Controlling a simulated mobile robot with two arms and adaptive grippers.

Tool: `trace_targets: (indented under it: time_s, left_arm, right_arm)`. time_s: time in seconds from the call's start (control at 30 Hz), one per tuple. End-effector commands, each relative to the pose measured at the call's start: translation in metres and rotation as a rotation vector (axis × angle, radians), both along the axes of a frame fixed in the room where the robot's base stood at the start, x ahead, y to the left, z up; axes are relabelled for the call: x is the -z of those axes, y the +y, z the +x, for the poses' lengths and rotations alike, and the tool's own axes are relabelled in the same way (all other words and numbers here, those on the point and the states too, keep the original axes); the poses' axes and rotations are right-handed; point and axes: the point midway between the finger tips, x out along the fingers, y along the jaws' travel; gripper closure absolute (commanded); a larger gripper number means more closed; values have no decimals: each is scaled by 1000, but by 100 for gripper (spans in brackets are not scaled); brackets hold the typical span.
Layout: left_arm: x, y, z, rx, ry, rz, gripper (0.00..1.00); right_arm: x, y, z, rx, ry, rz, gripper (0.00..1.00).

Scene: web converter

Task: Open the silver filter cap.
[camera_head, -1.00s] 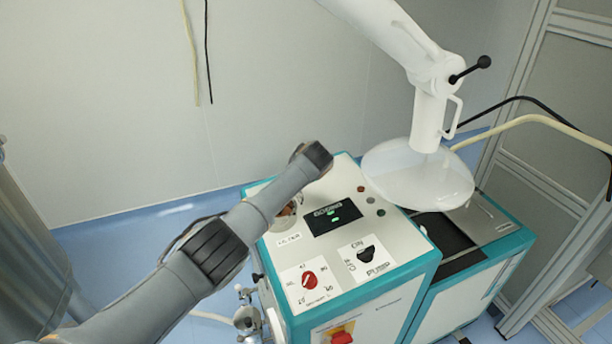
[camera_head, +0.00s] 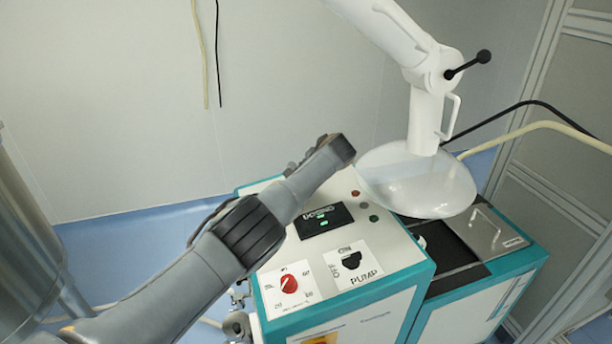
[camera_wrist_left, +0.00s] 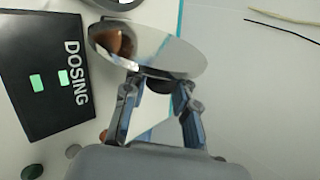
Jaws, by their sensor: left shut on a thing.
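The silver filter cap (camera_wrist_left: 160,52) is a round, mirror-like disc in the left wrist view, seen at a slant. My left gripper (camera_wrist_left: 160,92) is shut at its near rim, around a small dark part there. Part of another round silver rim (camera_wrist_left: 112,3) shows at the top edge of that view, apart from the disc; the frame cuts it off. In the head view my left arm reaches over the machine's back left, and its links hide the cap and the fingertips. My right gripper is not in view.
The white and teal machine (camera_head: 385,240) carries a dosing display (camera_head: 322,219), a red knob (camera_head: 289,284) and a black pump knob (camera_head: 351,260). A white jointed arm with a translucent dome (camera_head: 415,180) hangs close on the right. A steel tank (camera_head: 25,240) stands at left.

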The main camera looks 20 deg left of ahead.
Motion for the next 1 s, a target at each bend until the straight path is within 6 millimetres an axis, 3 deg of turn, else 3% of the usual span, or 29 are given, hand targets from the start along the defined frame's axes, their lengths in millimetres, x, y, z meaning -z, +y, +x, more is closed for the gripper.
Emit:
trace_targets:
  time_s: [0.17,0.2,0.3,0.6,1.0]
  left_arm:
    - [1,-1,0,3,1,-1,100]
    - [1,-1,0,3,1,-1,66]
    - [1,-1,0,2,1,-1,48]
    - [0,0,0,1,-1,-1,48]
    - [-15,-12,-10,4,-2,-2,48]
  right_arm:
    - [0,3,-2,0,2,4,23]
    - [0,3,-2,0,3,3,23]
    - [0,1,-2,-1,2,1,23]
    - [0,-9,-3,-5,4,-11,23]
    - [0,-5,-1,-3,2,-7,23]
